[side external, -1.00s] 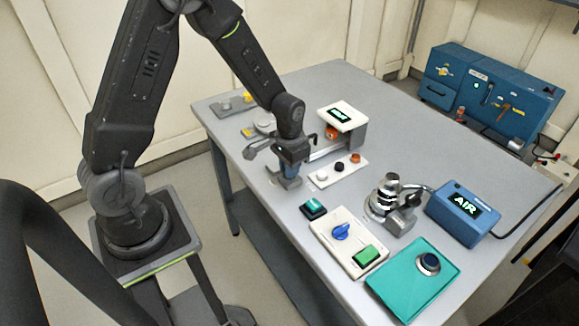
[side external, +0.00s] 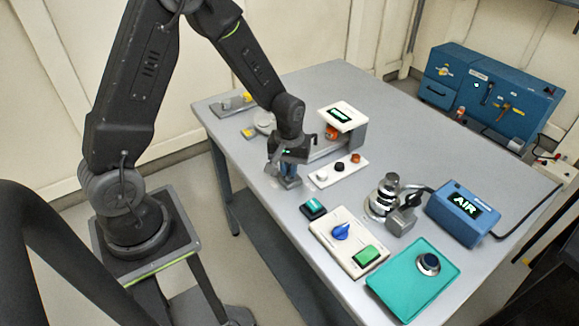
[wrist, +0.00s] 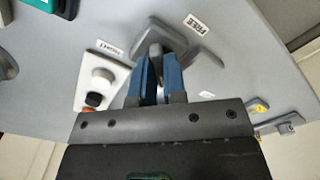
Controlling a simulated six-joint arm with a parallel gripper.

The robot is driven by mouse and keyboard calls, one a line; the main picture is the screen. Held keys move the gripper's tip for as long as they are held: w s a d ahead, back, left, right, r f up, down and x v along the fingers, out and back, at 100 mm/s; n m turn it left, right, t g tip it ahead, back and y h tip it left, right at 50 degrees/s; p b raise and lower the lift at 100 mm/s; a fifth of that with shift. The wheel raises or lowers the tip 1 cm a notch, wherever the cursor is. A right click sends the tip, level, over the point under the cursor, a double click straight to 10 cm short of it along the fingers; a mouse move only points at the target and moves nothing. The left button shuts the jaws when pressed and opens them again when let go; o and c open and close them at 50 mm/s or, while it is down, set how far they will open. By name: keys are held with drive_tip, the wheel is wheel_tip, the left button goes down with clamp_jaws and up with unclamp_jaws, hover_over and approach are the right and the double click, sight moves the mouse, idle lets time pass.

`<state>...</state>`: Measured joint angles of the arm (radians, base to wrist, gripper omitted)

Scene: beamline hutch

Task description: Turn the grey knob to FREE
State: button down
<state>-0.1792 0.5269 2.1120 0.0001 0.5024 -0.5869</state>
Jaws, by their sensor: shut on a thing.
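The grey knob (wrist: 162,34) shows at the top middle of the wrist view, with part of it between the blue fingers. My gripper (wrist: 157,62) is shut on it, a finger on each side. A white FREE label (wrist: 196,24) lies on the table beyond the knob, to its upper right. A second white label (wrist: 110,48) lies to the left and a third (wrist: 207,94) to the lower right; I cannot read them surely. In the side view my gripper (side external: 288,181) points down at the tabletop and hides most of the knob.
A white strip with white, black and orange buttons (side external: 338,172) lies close beside my gripper. A raised display (side external: 341,116) stands behind it. A white panel with a blue knob and green button (side external: 348,243), a teal box (side external: 414,280) and a blue AIR box (side external: 463,212) are nearer the front.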

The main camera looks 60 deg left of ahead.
sight(289, 169)
idle(0.4)
drive_tip(key=c, duration=1.2)
unclamp_jaws()
wheel_tip(289, 169, up, 14)
drive_tip(key=shift+f, duration=0.1)
